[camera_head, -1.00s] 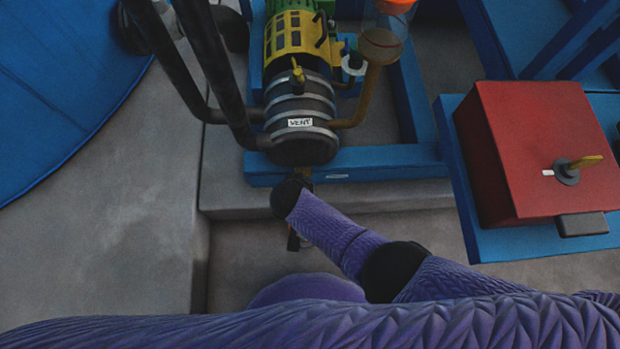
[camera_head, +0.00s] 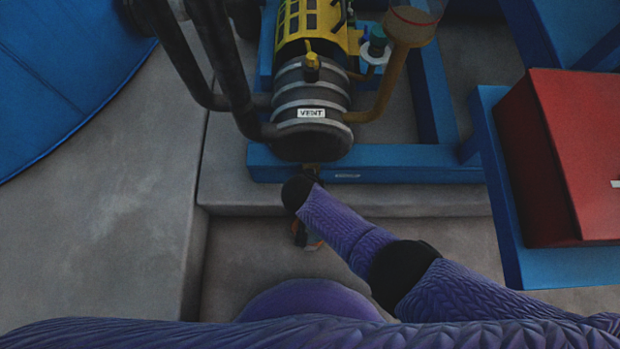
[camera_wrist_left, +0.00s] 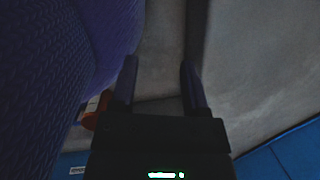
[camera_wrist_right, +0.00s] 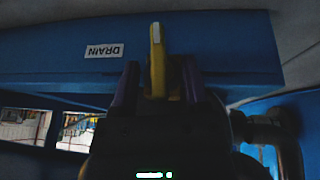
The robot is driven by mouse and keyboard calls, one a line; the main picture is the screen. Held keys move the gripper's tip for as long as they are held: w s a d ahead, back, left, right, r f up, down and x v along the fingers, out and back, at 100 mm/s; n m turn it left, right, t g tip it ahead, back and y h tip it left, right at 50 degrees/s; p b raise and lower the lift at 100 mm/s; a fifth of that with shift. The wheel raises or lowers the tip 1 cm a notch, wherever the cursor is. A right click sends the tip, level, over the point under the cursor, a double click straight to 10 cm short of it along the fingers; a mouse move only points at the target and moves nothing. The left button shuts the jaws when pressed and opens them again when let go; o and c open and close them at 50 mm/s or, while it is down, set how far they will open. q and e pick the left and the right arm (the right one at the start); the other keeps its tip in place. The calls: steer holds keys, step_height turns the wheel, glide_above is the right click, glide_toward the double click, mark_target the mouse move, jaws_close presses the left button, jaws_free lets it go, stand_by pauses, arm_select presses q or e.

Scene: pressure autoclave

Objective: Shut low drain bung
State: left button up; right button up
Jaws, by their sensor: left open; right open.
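In the right wrist view a yellow handle (camera_wrist_right: 157,62) with a pale tip stands upright between the fingers of my right gripper (camera_wrist_right: 160,78). The fingers are open, one on each side of the handle; contact cannot be told. A white DRAIN label (camera_wrist_right: 104,51), upside down, is on the blue beam left of the handle. In the head view my right arm reaches to just below the blue frame, and its gripper is mostly hidden. My left gripper (camera_wrist_left: 160,82) is open and empty above grey floor in the left wrist view.
A banded grey cylinder (camera_head: 310,140) with a VENT label and black pipes stands above the blue frame beam (camera_head: 400,163). A red box (camera_head: 575,150) is at the right. A grey step (camera_head: 230,195) lies below the beam. A blue round surface (camera_head: 60,80) is at left.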

jaws_close()
steer(key=shift+r, duration=0.1)
stand_by(0.3)
steer(key=y, duration=0.1)
steer(key=y+p, duration=0.1)
steer(key=shift+d+m+y, duration=0.25)
steer(key=shift+m+y, duration=0.05)
steer(key=shift+d+y, duration=0.1)
steer(key=shift+y, duration=0.8)
steer(key=shift+d+f+m+y, duration=0.15)
steer(key=shift+f+m+y, duration=0.15)
steer(key=shift+y, duration=0.3)
arm_select(q)
steer(key=shift+b, duration=0.5)
arm_select(e)
steer(key=shift+r+y, duration=0.1)
steer(key=shift+y, duration=0.5)
